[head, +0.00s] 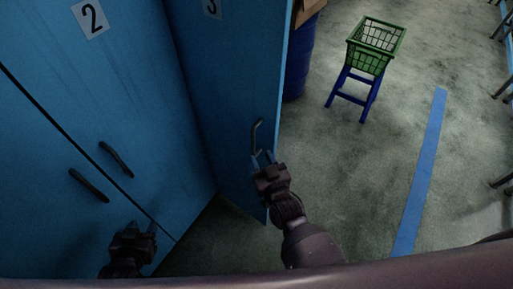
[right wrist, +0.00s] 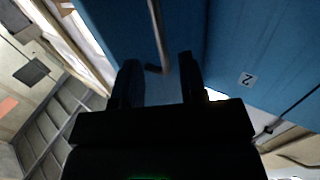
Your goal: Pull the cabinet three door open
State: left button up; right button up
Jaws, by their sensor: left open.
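The cabinet three door (head: 225,80) is blue and stands ajar, swung out at an angle from the cabinet front, with its "3" label at the top of the head view. Its dark bar handle (head: 255,133) is near the free edge. My right gripper (head: 263,160) is at the lower end of this handle. In the right wrist view its fingers (right wrist: 160,80) are apart, with the handle (right wrist: 157,30) between them; contact is not clear. My left gripper (head: 143,230) is open and empty, low in front of the cabinet two door (head: 110,90).
The cabinet two door looks closed, with two dark handles (head: 116,159) near its seam. Beyond the open door are a blue barrel (head: 300,60) and a green basket (head: 373,45) on a blue stool (head: 358,90). Floor around the blue line (head: 425,165) is clear.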

jog(key=shift+v, duration=1.95)
jog(key=s+d+f+g+h, duration=0.1)
jog(key=s+d+g, duration=0.1)
jog(key=s+d, duration=0.2)
jog(key=s+d+f+m+g+h, duration=0.1)
jog(key=s+d, duration=0.3)
jog(key=d, duration=0.6)
jog(key=s+d+f+m+g+h, duration=0.1)
jog(key=s+d+g+h, duration=0.1)
jog(key=d, duration=0.6)
jog(key=s+h, duration=0.1)
jog(key=s, duration=0.1)
jog(key=shift+s+f+g, duration=0.3)
jog(key=shift+s+f, duration=0.1)
jog(key=shift+w+a, duration=0.1)
jog(key=shift+a, duration=0.1)
